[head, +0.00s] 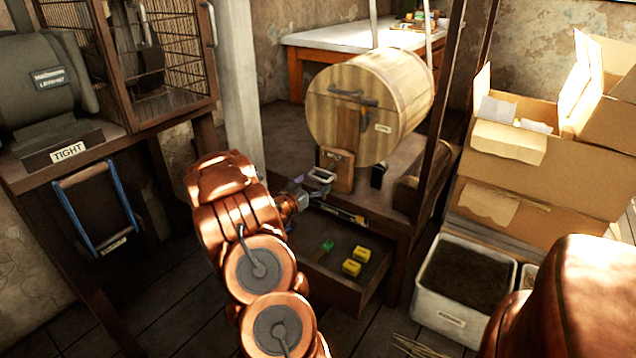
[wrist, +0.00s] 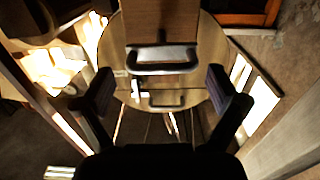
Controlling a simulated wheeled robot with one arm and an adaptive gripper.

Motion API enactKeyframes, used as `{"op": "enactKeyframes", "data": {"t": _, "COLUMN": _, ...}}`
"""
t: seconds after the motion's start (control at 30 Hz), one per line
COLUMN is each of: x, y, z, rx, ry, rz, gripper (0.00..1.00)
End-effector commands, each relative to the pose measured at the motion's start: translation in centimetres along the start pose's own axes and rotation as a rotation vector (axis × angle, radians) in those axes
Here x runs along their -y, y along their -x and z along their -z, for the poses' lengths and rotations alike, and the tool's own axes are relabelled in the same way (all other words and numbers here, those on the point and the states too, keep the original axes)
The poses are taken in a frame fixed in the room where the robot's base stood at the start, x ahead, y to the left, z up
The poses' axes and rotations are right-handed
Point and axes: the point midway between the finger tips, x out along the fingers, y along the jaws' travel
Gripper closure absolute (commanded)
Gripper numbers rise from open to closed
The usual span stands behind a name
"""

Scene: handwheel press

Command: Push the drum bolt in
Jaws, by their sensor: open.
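The pale wooden drum (head: 400,95) lies on its side on a dark stand, its round face toward me. The face bears dark handles and a small label. A wooden block (head: 338,172) with a metal loop handle sticks out low on the face; in the wrist view this block (wrist: 162,22) shows at the top. I cannot tell for sure which part is the bolt. My gripper (head: 308,187) is in front of the block. In the wrist view its fingers (wrist: 164,88) are spread wide, with the loop handle between and beyond them and nothing held.
An open drawer (head: 325,262) with yellow and green pieces sits below the drum. A pale post (head: 240,80) and a cage cabinet (head: 160,60) stand left. Cardboard boxes (head: 545,140) and a soil-filled bin (head: 450,322) crowd the right.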

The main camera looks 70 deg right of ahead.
Motion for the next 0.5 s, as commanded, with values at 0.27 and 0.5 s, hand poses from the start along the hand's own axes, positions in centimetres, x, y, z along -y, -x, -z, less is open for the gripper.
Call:
{"op": "enactKeyframes", "data": {"t": 0.27, "x": 0.1, "y": -2.2, "z": 0.1, "rx": -0.003, "ry": -0.002, "rz": 0.0, "gripper": 0.04}}
{"op": "enactKeyframes", "data": {"t": 0.5, "x": 0.0, "y": -2.6, "z": 0.1, "rx": -0.001, "ry": -0.001, "rz": 0.0, "gripper": 0.04}}
